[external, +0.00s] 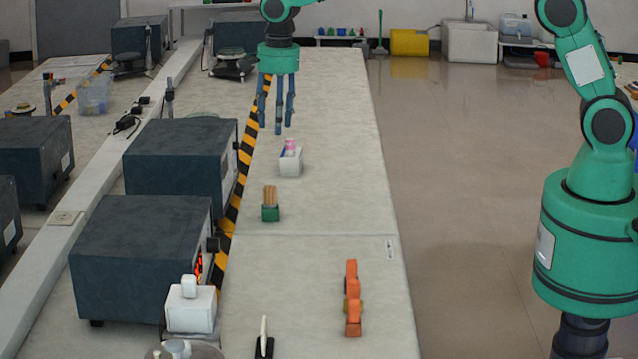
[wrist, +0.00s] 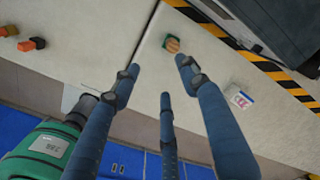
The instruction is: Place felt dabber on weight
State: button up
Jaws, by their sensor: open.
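My gripper (external: 277,122) has three long blue fingers. They are open and empty, pointing down above the far part of the long bench; they also show spread in the wrist view (wrist: 160,88). I cannot tell for sure which items are the felt dabber and the weight. Below and just right of the fingers stands a small white box (external: 290,165) holding pink and blue items; it also shows in the wrist view (wrist: 240,101). Nearer is a green block (external: 270,214) with upright wooden sticks, seen from above in the wrist view (wrist: 167,46). No finger touches either.
Large dark instrument boxes (external: 185,162) line the bench's left side behind a black-yellow striped strip (external: 240,180). A white block-shaped item (external: 190,308) stands at the front left. The bench's middle right is clear.

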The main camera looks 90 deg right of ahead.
jog(key=s+a+r+n+t, duration=0.1)
jog(key=s+a+r+n, duration=0.5)
jog(key=s+r, duration=0.45)
jog(key=s+a+r+n+t, duration=0.1)
jog(key=s+a+r+n, duration=0.3)
jog(key=s+a+r, duration=0.6)
jog(key=s+a+r+n+t, duration=0.1)
jog(key=s+n, duration=0.3)
jog(key=s, duration=0.4)
jog(key=s+a+r+n+t, duration=0.1)
jog(key=s+a+n, duration=0.3)
jog(key=s, duration=0.5)
jog(key=s+a+n+t, duration=0.1)
jog(key=s+a+n, duration=0.2)
jog(key=s, duration=0.6)
jog(key=shift+r+n, duration=0.4)
jog(key=shift+f+b, duration=0.3)
